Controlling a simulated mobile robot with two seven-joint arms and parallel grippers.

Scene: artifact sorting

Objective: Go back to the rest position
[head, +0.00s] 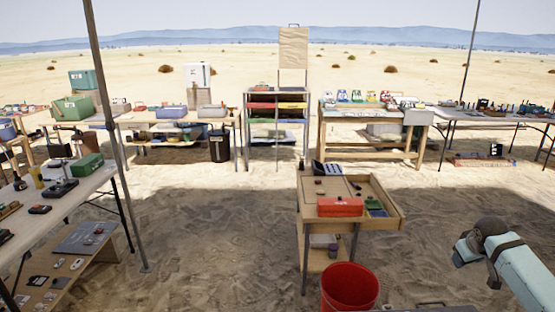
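The task names no object. My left gripper does not show in the head view. No fingers of my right gripper show either. Only a pale teal arm part with a dark rounded joint comes in at the lower right edge, and it carries nothing that I can see.
A wooden cart (385,219) with a red box (340,207) stands ahead, a red bucket (349,288) before it. A white table (85,186) and a pole (104,100) are at left. Loaded tables and a shelf rack (246,130) line the back. Sand left of the cart is clear.

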